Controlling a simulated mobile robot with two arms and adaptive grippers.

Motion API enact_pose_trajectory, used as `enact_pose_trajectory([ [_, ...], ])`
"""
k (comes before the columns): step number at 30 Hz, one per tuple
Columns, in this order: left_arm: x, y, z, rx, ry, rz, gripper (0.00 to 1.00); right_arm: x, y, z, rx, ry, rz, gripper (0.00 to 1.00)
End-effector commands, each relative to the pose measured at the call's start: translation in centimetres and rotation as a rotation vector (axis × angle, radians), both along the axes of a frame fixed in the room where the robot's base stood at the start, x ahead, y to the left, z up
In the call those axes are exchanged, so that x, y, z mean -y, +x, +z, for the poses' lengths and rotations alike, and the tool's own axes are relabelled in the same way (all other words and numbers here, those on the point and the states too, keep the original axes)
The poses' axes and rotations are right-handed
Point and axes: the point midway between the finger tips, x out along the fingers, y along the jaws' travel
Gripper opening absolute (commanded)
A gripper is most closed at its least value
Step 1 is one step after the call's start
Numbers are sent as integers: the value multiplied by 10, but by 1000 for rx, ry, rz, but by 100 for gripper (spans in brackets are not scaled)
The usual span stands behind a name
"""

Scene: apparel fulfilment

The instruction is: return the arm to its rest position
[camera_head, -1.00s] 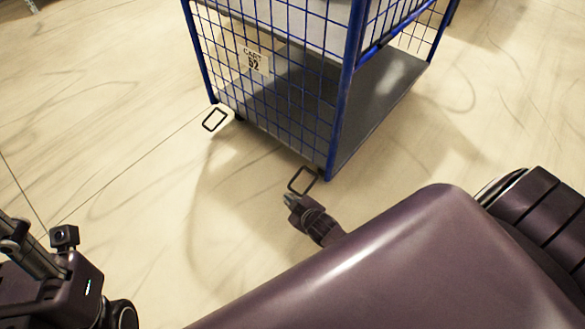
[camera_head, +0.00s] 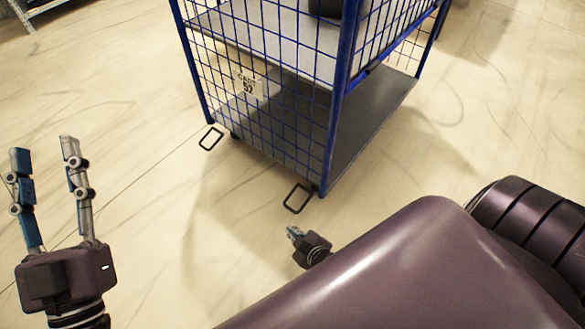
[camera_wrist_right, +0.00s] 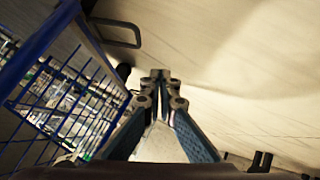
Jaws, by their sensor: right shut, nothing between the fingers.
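My left gripper (camera_head: 45,165) is at the left of the head view, over bare floor. Its two fingers point up the picture and stand apart, with nothing between them. My right gripper (camera_head: 293,232) shows small in the middle of the head view, mostly hidden behind my arm. In the right wrist view its fingertips (camera_wrist_right: 160,76) meet with nothing held. It is apart from the cart, just short of the cart's near corner in the head view.
A blue wire-mesh cart (camera_head: 345,100) with grey shelves and a number sign (camera_head: 248,84) stands ahead. Black loops (camera_head: 298,198) stick out at its base. A metal rack (camera_head: 32,14) is at the far left. The floor around the cart is clear.

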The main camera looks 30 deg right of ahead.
Motion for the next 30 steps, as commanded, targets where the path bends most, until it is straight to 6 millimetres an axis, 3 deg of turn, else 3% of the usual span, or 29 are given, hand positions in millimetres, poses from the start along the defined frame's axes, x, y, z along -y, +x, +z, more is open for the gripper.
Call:
enact_pose_trajectory([
  [23,0,4,-7,-36,10,3,40,-2,2,8,16,6,0,0],
  [26,0,4,-7,-36,10,3,40,-9,20,36,82,33,2,0],
  [29,0,4,-7,-36,10,3,40,-22,47,89,198,88,10,0],
  [30,0,4,-7,-36,10,3,40,-29,59,115,254,117,15,0],
])
